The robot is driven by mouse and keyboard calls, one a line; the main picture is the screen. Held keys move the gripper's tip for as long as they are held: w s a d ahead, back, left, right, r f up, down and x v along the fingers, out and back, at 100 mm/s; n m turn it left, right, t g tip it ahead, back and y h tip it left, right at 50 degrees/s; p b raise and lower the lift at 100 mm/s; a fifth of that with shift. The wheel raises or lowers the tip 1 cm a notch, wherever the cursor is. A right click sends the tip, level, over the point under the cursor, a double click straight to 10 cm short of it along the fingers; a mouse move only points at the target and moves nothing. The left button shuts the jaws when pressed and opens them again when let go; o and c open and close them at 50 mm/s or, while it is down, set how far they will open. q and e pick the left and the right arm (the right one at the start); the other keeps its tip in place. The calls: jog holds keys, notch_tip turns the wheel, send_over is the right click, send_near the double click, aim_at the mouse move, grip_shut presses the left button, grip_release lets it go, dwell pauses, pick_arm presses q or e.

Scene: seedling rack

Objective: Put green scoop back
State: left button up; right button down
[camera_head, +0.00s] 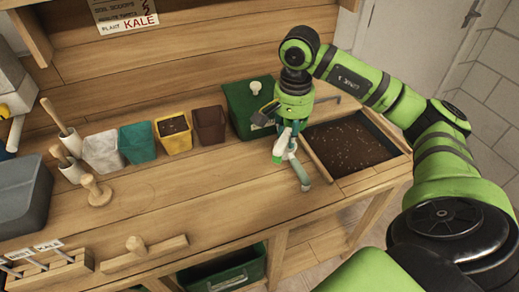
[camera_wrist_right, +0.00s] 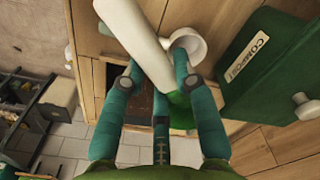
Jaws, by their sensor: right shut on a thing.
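My right gripper (camera_head: 290,155) hangs over the bench beside the soil tray, fingers pointing down. It is shut on the green scoop (camera_head: 280,146), which shows as a small white and green shape between the teal fingers. In the right wrist view, the teal fingers (camera_wrist_right: 155,78) close around the scoop's thick white handle (camera_wrist_right: 138,32), which slants across the view. A green part (camera_wrist_right: 180,104) shows below it, partly hidden by the fingers. A white round piece (camera_wrist_right: 190,42) shows next to one fingertip; I cannot tell what it belongs to. My left gripper is not in view.
The green compost box (camera_head: 240,112) stands just left of the gripper, and the soil tray (camera_head: 320,157) is to its right. Several coloured pots, including a yellow one (camera_head: 174,142), stand further left. A wooden tool (camera_head: 143,252) lies at the front. The bench middle (camera_head: 215,190) is clear.

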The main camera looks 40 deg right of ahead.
jog(key=w+a+f, duration=0.1)
jog(key=w, duration=0.1)
jog(key=w+a+f+p, duration=0.1)
jog(key=w+a+f, duration=0.1)
jog(key=w+a+f+p, duration=0.1)
jog(key=w+a+f, duration=0.1)
jog(key=shift+w+a, duration=0.1)
notch_tip(320, 180, down, 4)
jog(key=shift+r+p, duration=0.15)
jog(key=shift+p, duration=0.8)
jog(key=shift+f+b, duration=0.6)
jog(key=shift+b, duration=0.2)
jog(key=c, duration=1)
grip_release()
jog(key=shift+r, duration=0.1)
